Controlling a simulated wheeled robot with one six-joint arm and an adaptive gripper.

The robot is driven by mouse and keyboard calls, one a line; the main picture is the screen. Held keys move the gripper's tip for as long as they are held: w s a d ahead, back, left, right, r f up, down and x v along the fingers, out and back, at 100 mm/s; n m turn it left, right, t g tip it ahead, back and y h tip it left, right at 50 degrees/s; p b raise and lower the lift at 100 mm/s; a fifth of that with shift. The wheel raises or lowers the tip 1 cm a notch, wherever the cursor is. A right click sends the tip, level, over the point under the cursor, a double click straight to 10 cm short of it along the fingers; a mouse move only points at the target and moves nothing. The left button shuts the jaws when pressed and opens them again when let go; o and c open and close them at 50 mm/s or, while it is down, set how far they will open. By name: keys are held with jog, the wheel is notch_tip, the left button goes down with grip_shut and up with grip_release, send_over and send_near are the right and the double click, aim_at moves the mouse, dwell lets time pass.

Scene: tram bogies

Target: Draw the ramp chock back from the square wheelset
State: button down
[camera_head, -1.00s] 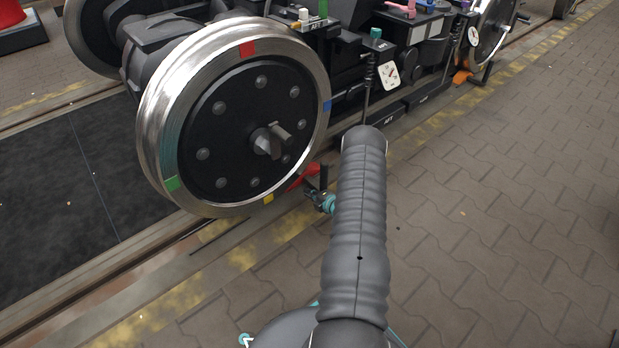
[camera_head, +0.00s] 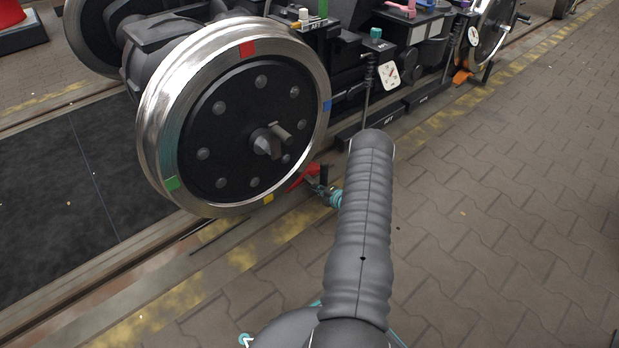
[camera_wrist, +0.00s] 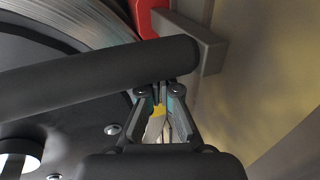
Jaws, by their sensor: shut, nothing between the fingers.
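The red ramp chock (camera_head: 304,178) sits low against the right side of the near wheel (camera_head: 240,125), partly hidden by the wheel rim and my gripper. A short dark upright handle (camera_head: 323,173) stands beside it. In the wrist view the chock's red part (camera_wrist: 150,16) is next to the wheel rim, with a grey block (camera_wrist: 207,48) at its side. The dark round handle bar (camera_wrist: 95,77) crosses in front. My gripper (camera_head: 320,188) is shut and empty close to the handle; its fingertips (camera_wrist: 161,88) are just below the bar. Whether they touch it, I cannot tell.
The wheel stands on a rail beside a yellow-marked floor edge (camera_head: 240,257). Behind are bogie boxes with a dial card (camera_head: 388,75) and a far wheel (camera_head: 492,28) with an orange chock (camera_head: 463,77). Paving at right (camera_head: 500,200) is clear.

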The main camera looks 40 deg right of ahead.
aim_at(325, 183)
jog(key=shift+d, duration=0.25)
jog(key=shift+w+d, duration=0.15)
jog(key=shift+d, duration=1.85)
jog(key=shift+w+d, duration=0.1)
jog(key=shift+d, duration=1)
jog(key=shift+a+p, duration=0.85)
jog(key=shift+a, duration=1.55)
jog(key=shift+s, duration=0.25)
jog(key=shift+w+r+p+v, duration=0.15)
jog(key=shift+p+v, duration=0.5)
jog(key=shift+v, duration=0.65)
jog(key=shift+r+p+v, duration=0.3)
jog(key=shift+p+v, duration=0.3)
jog(key=shift+v, duration=0.7)
jog(key=shift+w+r+p+v, duration=0.1)
jog(key=shift+r+p+v, duration=0.1)
jog(key=shift+p+v, duration=0.75)
jog(key=shift+s+r+b, duration=0.1)
jog(key=shift+s+b, duration=0.2)
